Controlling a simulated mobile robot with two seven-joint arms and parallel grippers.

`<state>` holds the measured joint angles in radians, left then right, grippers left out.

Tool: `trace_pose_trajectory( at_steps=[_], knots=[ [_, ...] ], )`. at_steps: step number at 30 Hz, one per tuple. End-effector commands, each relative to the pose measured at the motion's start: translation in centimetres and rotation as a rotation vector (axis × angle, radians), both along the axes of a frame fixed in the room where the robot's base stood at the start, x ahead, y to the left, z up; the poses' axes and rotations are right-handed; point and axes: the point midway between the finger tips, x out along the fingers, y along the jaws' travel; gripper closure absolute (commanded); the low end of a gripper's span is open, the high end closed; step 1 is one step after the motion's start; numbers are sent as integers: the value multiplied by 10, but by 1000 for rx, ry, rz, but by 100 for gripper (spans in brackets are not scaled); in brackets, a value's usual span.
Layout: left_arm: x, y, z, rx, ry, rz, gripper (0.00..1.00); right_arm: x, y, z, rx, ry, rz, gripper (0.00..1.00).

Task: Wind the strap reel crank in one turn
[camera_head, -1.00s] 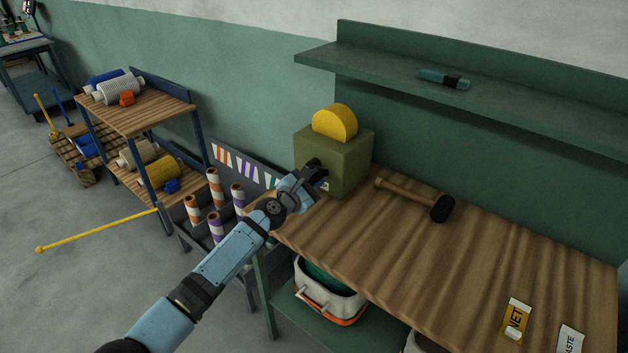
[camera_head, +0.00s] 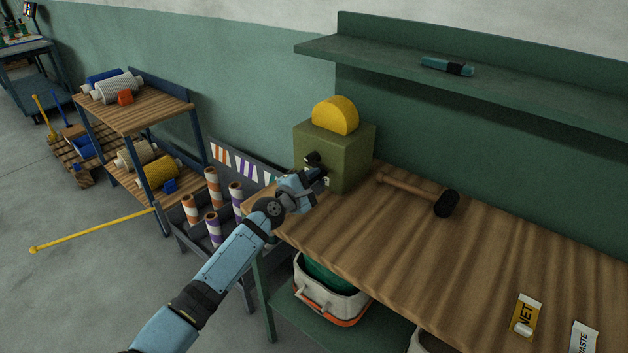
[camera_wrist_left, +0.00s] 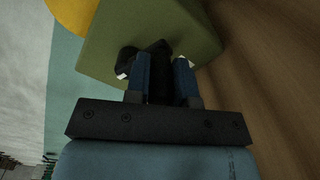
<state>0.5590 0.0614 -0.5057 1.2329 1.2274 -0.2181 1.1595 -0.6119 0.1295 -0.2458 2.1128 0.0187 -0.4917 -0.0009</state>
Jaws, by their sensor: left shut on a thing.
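The strap reel is an olive-green box (camera_head: 348,158) with a yellow half-disc (camera_head: 336,115) on top, standing at the left end of the wooden bench. Its dark crank (camera_head: 312,160) is on the face toward my left arm. My left gripper (camera_head: 318,176) is at that face, below the crank's hub. In the left wrist view the gripper (camera_wrist_left: 160,82) is shut on the dark crank handle (camera_wrist_left: 158,70), close in front of the green box (camera_wrist_left: 115,25). The fingertips are partly hidden in the head view. My right gripper is not in view.
A black-headed mallet (camera_head: 420,195) lies on the wooden bench (camera_head: 440,260) right of the reel. A teal tool (camera_head: 447,67) lies on the green shelf (camera_head: 520,85) above. A rack of striped rolls (camera_head: 212,190) stands left of the bench. The bench middle is clear.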

Motion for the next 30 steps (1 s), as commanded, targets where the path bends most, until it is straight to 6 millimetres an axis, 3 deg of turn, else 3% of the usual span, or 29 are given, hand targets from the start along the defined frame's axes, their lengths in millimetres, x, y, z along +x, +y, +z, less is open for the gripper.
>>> trace_pose_trajectory(
  at_steps=[7,8,10,11,22,30],
  knots=[
    [0,0,-1,0,1,0,100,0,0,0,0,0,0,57],
    [0,0,-1,0,1,0,70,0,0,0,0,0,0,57],
    [0,0,-1,0,1,0,54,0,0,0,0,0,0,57],
    [0,0,-1,-1,2,0,52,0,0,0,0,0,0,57],
    [-6,5,1,-2,2,0,52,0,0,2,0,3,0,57],
    [-50,36,1,0,3,0,52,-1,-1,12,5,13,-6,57]
  ],
)
